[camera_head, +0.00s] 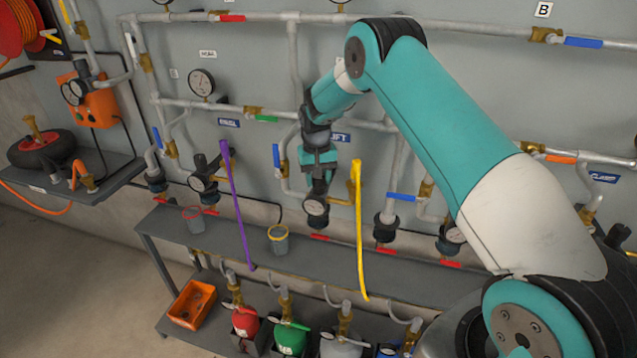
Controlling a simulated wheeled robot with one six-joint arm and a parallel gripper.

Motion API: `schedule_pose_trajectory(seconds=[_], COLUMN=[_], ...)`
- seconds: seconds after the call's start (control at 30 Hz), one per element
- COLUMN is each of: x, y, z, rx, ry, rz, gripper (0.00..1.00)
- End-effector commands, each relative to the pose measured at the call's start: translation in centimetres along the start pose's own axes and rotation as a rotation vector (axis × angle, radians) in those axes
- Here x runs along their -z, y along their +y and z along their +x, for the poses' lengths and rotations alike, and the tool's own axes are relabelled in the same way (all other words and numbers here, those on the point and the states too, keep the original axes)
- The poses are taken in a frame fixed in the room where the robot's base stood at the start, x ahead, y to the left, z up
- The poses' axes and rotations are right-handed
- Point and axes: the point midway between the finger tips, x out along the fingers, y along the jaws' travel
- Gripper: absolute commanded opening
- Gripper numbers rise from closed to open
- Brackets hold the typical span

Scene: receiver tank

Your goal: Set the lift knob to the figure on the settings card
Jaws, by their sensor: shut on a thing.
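My gripper (318,180) points down at the regulator under the partly covered blue label ending in "FT" (341,138). Its jaws are shut on the lift knob, which is mostly hidden between the dark fingers. A round gauge (315,206) sits just below the fingers; its needle is too small to read. I cannot make out a settings card with a readable figure.
A yellow hose (359,240) hangs right of my gripper, and a purple hose (236,205) hangs left. A grey shelf (330,262) below carries a yellow-rimmed cup (278,240). Pipes with a blue-handled valve (277,157) run close by.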

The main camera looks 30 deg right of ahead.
Motion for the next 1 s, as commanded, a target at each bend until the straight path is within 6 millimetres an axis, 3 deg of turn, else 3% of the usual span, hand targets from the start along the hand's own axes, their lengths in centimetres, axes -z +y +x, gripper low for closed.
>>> schedule_pose_trajectory(seconds=[0.5,1.0], x=[0.07,0.08], y=[0.0,0.0], z=[-0.01,-0.1], rx=[0.0,0.0], ry=[-0.01,-0.012], rz=[0.321,0.372], gripper=[0.18,0.18])
